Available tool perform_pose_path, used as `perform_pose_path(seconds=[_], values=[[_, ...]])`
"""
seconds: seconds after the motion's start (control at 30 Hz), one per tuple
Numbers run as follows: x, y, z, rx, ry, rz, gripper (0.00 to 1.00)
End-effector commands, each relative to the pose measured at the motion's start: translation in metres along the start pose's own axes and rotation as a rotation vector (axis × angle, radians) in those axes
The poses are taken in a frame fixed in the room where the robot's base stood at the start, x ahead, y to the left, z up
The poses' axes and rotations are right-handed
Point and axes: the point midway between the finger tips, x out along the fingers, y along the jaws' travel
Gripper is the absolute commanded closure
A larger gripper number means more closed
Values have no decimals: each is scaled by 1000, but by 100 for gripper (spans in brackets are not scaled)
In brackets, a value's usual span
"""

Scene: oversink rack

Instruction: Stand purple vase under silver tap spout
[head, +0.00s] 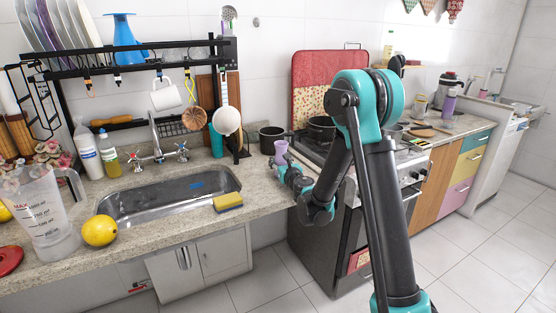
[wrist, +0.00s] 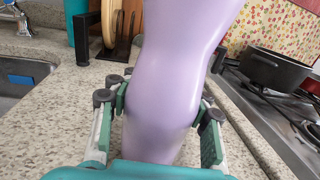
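The purple vase (head: 281,152) is upright at the counter's right end, beside the stove. My gripper (head: 292,180) is at its lower part. In the wrist view the vase (wrist: 172,80) fills the middle, with one finger pad of my gripper (wrist: 163,112) against each side. Its base is hidden by my gripper, so I cannot tell whether it touches the counter. The silver tap (head: 156,140) stands behind the sink (head: 170,199), well left of the vase. Only the tap's base (wrist: 14,20) shows in the wrist view's top left corner.
A yellow sponge (head: 229,201) lies at the sink's right front corner. A lemon (head: 100,230) and a clear jug (head: 45,212) stand left. A black rack (head: 135,69) with hanging utensils spans above. A dark pot (wrist: 275,68) sits on the stove at right.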

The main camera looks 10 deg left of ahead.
Motion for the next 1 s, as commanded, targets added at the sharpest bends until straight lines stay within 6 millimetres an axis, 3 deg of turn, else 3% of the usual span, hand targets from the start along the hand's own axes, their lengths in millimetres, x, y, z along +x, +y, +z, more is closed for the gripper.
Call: perform_pose_path(seconds=[0.03,0.2,0.57,0.73,1.0], values=[[0,0,0,0,0,0,53],[0,0,0,0,0,0,33],[0,0,3,0,0,0,33],[-22,0,3,0,0,-1,33],[-78,0,3,0,0,0,33]])
